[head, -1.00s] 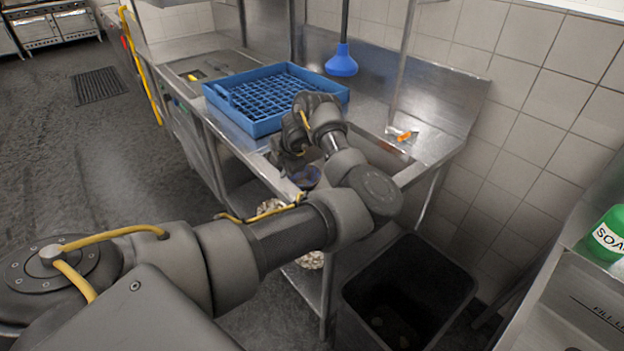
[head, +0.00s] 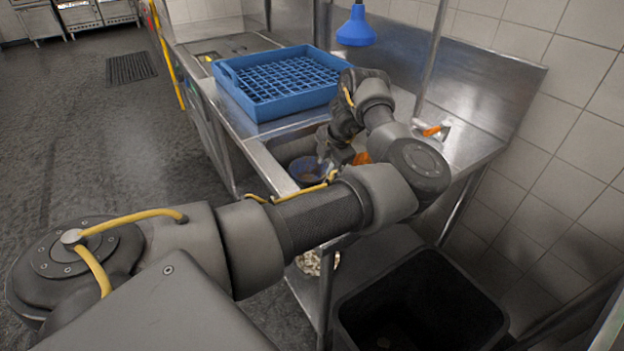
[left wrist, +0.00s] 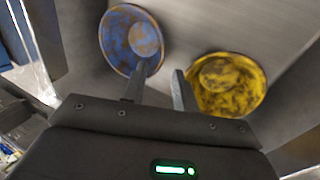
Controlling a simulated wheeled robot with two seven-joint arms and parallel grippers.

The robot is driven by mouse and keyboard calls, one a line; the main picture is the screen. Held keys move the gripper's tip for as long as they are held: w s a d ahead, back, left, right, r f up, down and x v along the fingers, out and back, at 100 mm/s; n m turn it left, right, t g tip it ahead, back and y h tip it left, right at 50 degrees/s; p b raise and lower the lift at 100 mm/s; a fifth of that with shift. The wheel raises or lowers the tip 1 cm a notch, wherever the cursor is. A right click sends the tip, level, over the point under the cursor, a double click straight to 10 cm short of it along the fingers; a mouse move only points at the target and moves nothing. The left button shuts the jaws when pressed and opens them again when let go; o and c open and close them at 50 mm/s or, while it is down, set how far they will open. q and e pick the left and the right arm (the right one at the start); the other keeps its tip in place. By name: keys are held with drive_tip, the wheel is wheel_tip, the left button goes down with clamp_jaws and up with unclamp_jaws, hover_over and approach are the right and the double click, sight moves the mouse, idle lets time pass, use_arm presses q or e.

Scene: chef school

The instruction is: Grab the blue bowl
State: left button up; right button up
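The blue bowl (head: 305,170), stained brown inside, is in the sink, partly hidden behind my left gripper (head: 326,160) in the head view. In the left wrist view the blue bowl (left wrist: 122,35) lies at the upper left. My left gripper (left wrist: 160,70) is open there, its two fingers apart with nothing visibly held between them. The left-hand fingertip overlaps the bowl's lower right rim; I cannot tell if it touches. My right gripper is in neither view.
A yellow stained bowl (left wrist: 230,85) lies right of my fingers. A blue dish rack (head: 285,90) stands on the steel counter behind the sink. A blue spray head (head: 355,28) hangs above. A black bin (head: 420,305) stands in front.

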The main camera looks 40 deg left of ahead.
use_arm(q)
drive_tip(key=x, duration=0.5)
drive_tip(key=shift+w+d, duration=0.1)
drive_tip(key=shift+d, duration=0.05)
drive_tip(key=shift+f, duration=0.25)
drive_tip(key=x, duration=0.5)
drive_tip(key=shift+s+a, duration=0.25)
drive_tip(key=shift+s, duration=0.1)
clamp_jaws()
